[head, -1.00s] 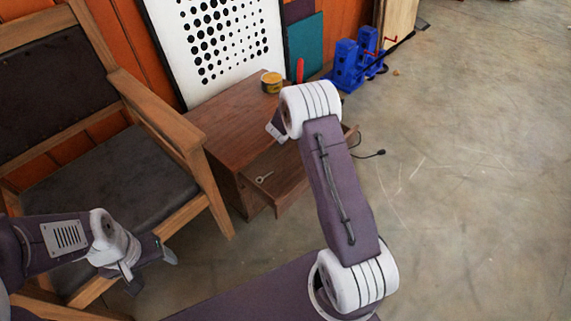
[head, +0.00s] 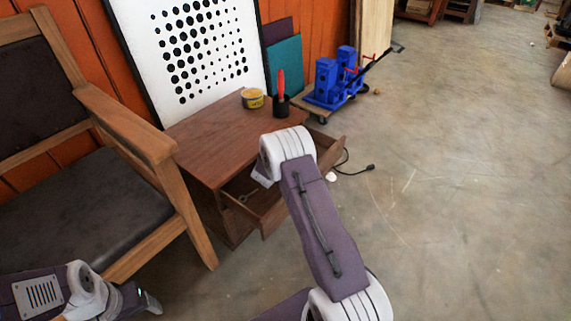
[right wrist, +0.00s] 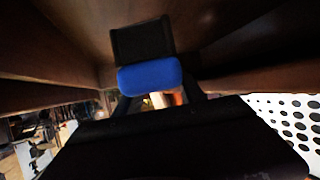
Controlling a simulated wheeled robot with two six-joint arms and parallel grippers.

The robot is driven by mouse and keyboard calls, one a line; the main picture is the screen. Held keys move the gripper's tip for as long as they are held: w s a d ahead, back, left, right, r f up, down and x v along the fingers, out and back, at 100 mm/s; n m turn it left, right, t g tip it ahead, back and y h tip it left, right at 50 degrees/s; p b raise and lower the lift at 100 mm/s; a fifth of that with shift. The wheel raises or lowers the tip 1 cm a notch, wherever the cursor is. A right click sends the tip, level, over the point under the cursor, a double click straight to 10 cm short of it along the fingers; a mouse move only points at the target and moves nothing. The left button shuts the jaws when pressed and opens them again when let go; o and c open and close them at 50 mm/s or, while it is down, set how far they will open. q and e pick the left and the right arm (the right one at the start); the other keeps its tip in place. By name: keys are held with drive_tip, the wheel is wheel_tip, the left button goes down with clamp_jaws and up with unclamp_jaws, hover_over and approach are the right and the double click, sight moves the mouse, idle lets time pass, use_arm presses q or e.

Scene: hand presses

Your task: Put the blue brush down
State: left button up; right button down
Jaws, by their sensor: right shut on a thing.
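The blue brush (right wrist: 150,77) shows in the right wrist view as a rounded blue block with a black part above it. My right gripper (right wrist: 155,94) is shut on it, with dark fingers at its sides and brown wood close around. In the head view my right wrist hangs over the open drawer of a brown cabinet (head: 215,150). It hides the right gripper and the brush there. My left gripper (head: 146,301) is low at the left, in front of the chair, and its opening is unclear.
The open drawer (head: 270,215) holds a small key-like item (head: 248,195). A yellow tin (head: 252,98) and a red-handled tool (head: 281,95) stand on the cabinet top. A wooden armchair (head: 150,140) is at left. Blue presses (head: 337,80) stand behind right. The floor at right is mostly clear.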

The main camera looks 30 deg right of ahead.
wheel_tip(320, 180, down, 4)
drive_tip(key=b, duration=0.3)
drive_tip(key=shift+r, duration=0.15)
drive_tip(key=c, duration=0.7)
unclamp_jaws()
